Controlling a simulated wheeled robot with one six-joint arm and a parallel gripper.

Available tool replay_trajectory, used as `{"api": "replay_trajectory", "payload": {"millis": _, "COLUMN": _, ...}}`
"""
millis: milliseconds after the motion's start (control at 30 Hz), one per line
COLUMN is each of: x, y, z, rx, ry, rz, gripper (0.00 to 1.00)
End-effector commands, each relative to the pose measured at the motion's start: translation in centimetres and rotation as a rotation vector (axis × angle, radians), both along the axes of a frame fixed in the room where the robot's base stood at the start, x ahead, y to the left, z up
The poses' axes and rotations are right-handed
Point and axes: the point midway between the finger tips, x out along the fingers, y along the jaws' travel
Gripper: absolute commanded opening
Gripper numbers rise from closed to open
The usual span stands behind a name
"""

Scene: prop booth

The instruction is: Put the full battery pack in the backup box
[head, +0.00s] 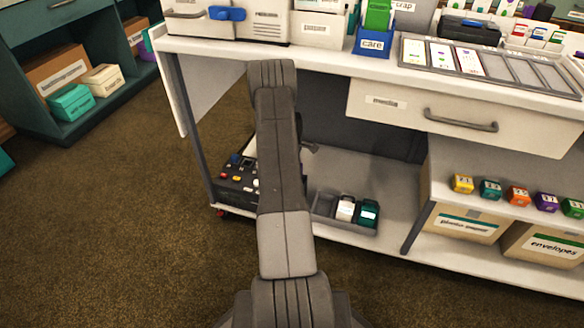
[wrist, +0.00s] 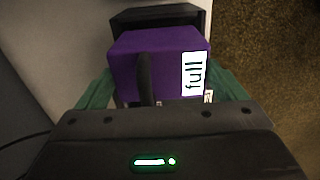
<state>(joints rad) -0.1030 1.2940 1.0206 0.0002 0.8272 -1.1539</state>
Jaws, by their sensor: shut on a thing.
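In the head view my arm reaches toward the lower shelf and hides my gripper and the pack.
On the lower shelf are a black device with coloured buttons (head: 238,182) and a grey tray (head: 325,206) holding a white and a green block. Above are the counter (head: 330,58) and a "media" drawer (head: 460,117). Small coloured blocks (head: 518,196) stand right. Floor at left is clear.

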Motion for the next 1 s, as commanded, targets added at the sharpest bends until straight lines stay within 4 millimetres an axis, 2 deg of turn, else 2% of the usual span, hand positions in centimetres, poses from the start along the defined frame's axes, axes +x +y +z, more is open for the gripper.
{"api": "replay_trajectory", "payload": {"millis": 1000, "x": 0.1, "y": 0.0, "z": -3.2, "rx": 0.0, "ry": -0.002, "rz": 0.0, "gripper": 0.2}}
